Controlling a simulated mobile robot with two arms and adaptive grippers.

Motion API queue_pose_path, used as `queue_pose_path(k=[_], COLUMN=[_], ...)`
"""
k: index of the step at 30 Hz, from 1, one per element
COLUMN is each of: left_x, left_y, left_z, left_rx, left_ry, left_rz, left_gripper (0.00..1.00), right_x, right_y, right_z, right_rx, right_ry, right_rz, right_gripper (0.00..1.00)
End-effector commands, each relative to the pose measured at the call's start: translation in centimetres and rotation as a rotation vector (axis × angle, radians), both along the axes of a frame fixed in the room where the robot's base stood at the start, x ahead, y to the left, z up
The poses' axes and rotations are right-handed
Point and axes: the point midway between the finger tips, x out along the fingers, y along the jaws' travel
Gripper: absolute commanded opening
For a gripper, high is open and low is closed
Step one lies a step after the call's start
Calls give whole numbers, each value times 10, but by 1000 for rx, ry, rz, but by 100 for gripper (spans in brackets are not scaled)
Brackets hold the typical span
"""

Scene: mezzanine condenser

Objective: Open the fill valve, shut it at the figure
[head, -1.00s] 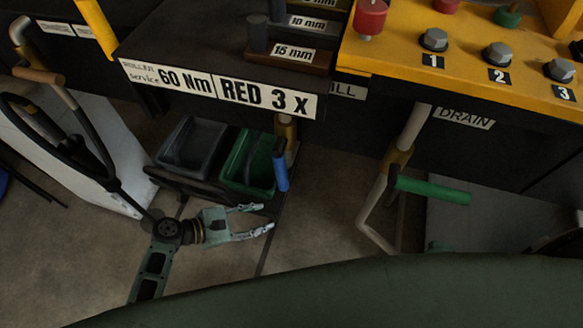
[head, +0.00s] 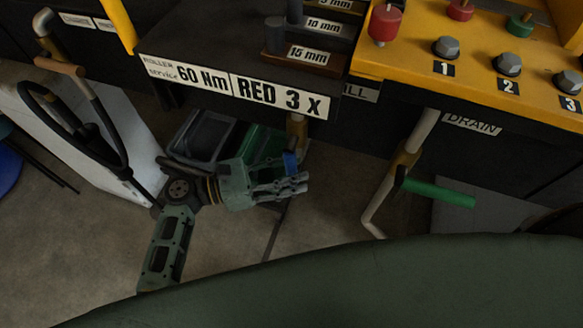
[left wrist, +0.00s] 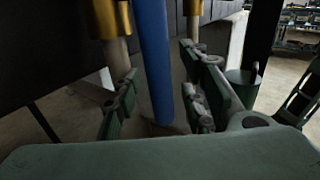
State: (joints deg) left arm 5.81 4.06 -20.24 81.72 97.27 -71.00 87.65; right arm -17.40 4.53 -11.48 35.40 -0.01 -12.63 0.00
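The fill valve's blue lever (head: 290,163) hangs below the partly hidden label ending in "ILL" (head: 360,92). My left gripper (head: 295,187) is at the lever's lower part and hides some of it. In the left wrist view the blue lever (left wrist: 152,55) runs upright between the two fingers of my left gripper (left wrist: 163,100). The fingers stand apart, with gaps on both sides of the lever. Brass fittings (left wrist: 112,18) show on the pipe at the left. No gauge or figure readout is in view. My right gripper is not in view.
The drain valve's green lever (head: 438,192) sticks out to the right under the "DRAIN" label (head: 472,124). A grey bin (head: 200,137) and a green bin (head: 262,145) stand behind my left gripper. The yellow panel (head: 480,85) with numbered bolts overhangs at right.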

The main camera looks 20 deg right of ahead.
Motion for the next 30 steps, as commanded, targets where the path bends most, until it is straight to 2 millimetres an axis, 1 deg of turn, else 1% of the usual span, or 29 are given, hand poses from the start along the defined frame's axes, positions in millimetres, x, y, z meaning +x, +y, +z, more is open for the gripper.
queue_pose_path(k=[7, 8, 18, 21, 30], left_x=[0, 0, 0, 0, 0], left_y=[-1, -1, -1, -1, -1], left_z=[0, 0, 0, 0, 0], left_rx=[1, 0, 0, 0, 0], left_ry=[0, 0, 0, 0, 0], left_rz=[0, 0, 0, 0, 1], left_gripper=[39, 37, 7, 0, 0], right_x=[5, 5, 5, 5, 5], right_y=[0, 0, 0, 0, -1], right_z=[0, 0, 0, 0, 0], right_rx=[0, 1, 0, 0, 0], right_ry=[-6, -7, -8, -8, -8], right_rz=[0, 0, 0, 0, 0], right_gripper=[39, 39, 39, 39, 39])
